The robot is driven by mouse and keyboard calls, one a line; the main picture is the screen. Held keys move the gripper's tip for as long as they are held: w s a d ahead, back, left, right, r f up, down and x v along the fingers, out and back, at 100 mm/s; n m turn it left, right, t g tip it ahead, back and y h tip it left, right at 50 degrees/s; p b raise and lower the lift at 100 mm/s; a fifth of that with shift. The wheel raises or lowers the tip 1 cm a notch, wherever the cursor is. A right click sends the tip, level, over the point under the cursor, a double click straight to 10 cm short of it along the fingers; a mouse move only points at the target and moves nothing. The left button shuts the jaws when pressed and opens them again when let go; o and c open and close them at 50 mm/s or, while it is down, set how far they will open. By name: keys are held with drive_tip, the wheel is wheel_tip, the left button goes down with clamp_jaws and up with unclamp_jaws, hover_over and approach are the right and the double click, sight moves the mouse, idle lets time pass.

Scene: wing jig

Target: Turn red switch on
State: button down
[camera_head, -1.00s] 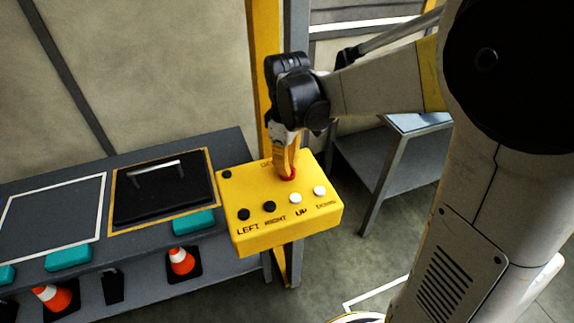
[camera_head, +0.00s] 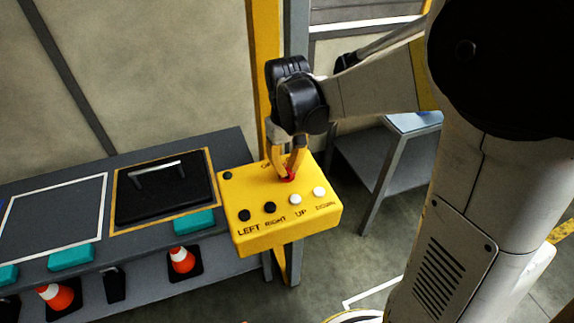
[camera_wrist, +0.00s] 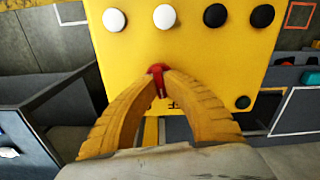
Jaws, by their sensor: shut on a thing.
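The red switch (camera_head: 290,175) is on the top face of the yellow control box (camera_head: 262,237), near its back edge. In the wrist view the red switch (camera_wrist: 157,78) shows between the tips of my two yellow fingers. My gripper (camera_head: 289,172) points down at the box from above, and its fingers are shut on the red switch (camera_wrist: 160,88). The fingertips hide part of the switch and some lettering behind it, so I cannot read its setting.
The box also has two black buttons (camera_head: 257,211), two white buttons (camera_head: 307,195) and a small dark knob (camera_head: 228,175). A grey bench (camera_head: 80,185) with a black handled case (camera_head: 165,185) stands left. A grey table (camera_head: 365,160) stands behind right.

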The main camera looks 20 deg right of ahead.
sight(287, 168)
drive_tip(key=m, duration=0.5)
drive_tip(key=shift+m+p, duration=0.3)
drive_tip(key=m, duration=0.5)
idle(0.4)
drive_tip(key=c, duration=1.5)
unclamp_jaws()
wheel_tip(287, 168, up, 12)
